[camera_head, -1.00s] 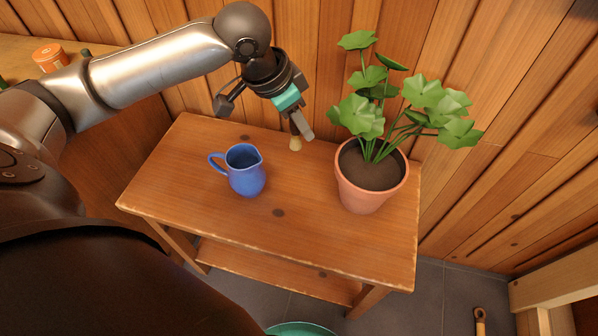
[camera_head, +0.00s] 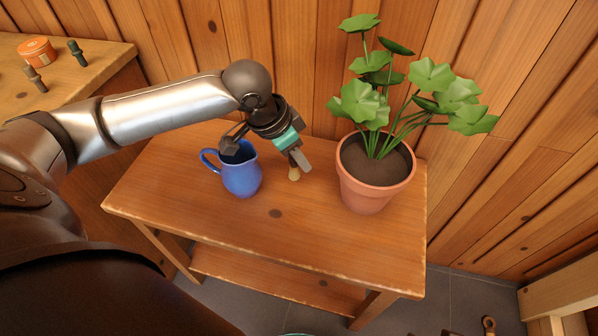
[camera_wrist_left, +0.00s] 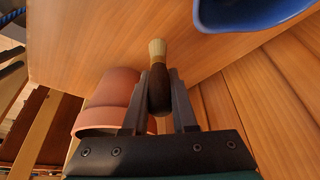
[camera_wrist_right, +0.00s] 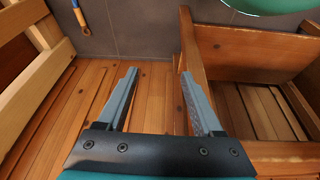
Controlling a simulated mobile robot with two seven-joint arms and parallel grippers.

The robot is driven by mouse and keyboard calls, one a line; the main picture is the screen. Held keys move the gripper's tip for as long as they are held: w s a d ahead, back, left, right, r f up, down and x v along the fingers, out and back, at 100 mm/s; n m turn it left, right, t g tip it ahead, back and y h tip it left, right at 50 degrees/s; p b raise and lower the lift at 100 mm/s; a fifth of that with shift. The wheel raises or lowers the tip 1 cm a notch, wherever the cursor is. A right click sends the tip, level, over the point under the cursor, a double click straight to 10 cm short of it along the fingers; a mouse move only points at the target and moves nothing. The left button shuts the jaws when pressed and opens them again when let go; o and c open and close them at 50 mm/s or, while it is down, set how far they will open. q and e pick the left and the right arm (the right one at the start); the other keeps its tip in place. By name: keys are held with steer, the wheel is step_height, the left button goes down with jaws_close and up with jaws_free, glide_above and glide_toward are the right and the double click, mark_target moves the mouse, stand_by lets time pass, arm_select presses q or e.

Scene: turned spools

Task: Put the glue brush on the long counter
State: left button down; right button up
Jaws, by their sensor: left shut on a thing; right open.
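My left gripper (camera_head: 298,162) is shut on the glue brush (camera_wrist_left: 158,78), which has a dark handle and pale bristles. In the head view the brush's bristle end (camera_head: 294,174) points down between the blue jug and the potted plant, over the small wooden table (camera_head: 270,240). I cannot tell whether the bristles touch the tabletop. My right gripper (camera_wrist_right: 157,75) is open and empty in the right wrist view, above the floor. A wooden counter (camera_head: 105,75) stands at the upper left of the head view; I cannot tell its full length.
A blue jug (camera_head: 242,176) stands left of the brush, close to my left gripper. A potted plant (camera_head: 372,190) stands to its right. An orange jar (camera_head: 36,52) and small turned pieces sit on the counter. Plank walls rise behind. The table's front is clear.

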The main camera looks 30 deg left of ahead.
mark_target(294, 175)
arm_select(q)
steer(key=shift+f+b, duration=0.95)
steer(key=shift+f, duration=1.15)
arm_select(e)
steer(key=shift+t, duration=0.4)
step_height(294, 175, up, 5)
steer(key=shift+w+f, duration=0.1)
arm_select(q)
steer(key=c, duration=0.7)
jaws_free()
steer(key=shift+f, duration=0.1)
arm_select(e)
steer(key=shift+f, duration=0.2)
